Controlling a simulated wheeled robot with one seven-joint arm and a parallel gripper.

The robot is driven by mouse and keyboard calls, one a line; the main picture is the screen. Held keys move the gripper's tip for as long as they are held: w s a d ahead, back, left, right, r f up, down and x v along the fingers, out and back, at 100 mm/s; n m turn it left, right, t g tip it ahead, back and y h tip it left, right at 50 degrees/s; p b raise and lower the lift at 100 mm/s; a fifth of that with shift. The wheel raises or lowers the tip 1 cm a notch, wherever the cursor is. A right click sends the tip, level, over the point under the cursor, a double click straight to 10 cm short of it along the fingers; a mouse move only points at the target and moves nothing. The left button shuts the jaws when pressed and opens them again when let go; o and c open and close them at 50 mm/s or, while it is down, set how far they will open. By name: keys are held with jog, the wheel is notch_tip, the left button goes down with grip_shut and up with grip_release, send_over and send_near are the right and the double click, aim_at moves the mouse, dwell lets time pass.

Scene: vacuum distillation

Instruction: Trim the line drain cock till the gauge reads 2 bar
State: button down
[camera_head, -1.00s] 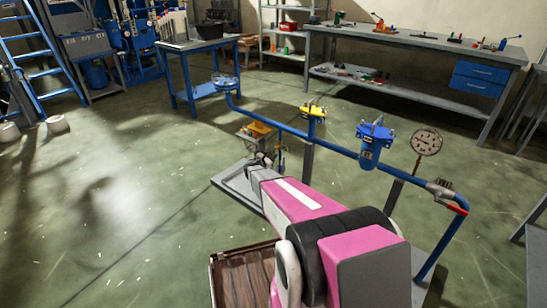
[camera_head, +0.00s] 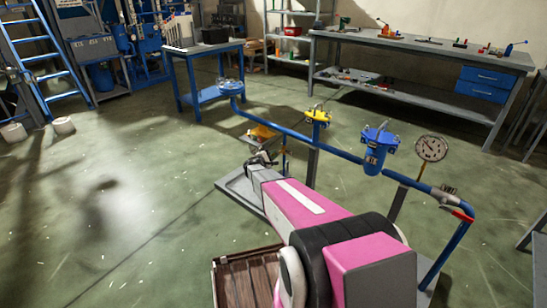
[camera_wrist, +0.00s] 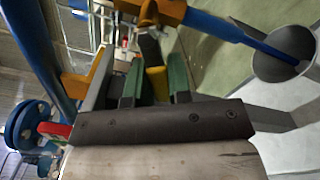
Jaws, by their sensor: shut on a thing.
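The blue pipe line (camera_head: 345,152) runs across the middle of the head view. The round white pressure gauge (camera_head: 431,148) stands on it at the right; its dial is too small to read surely. My gripper (camera_head: 268,158) is low beside the line, below the yellow-topped fitting (camera_head: 318,116). In the wrist view my gripper (camera_wrist: 155,85) has its two green-padded jaws shut on a small yellow piece (camera_wrist: 156,84), apparently the drain cock's handle. Brass-coloured fitting parts (camera_wrist: 165,10) show just beyond the jaws. The cock's body is mostly hidden and its angle cannot be told.
A blue filter housing (camera_head: 377,150) sits on the line left of the gauge. A brown wooden crate (camera_head: 232,283) lies beside my arm. A workbench (camera_head: 415,43) stands behind and a blue table (camera_head: 203,48) at back left. The left floor is open.

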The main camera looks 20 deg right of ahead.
jog(key=shift+r+m, duration=0.15)
jog(key=shift+m, duration=0.35)
jog(key=c, duration=1)
grip_release()
jog(key=shift+c, duration=0.2)
jog(key=v, duration=1.1)
jog(key=shift+w, duration=0.1)
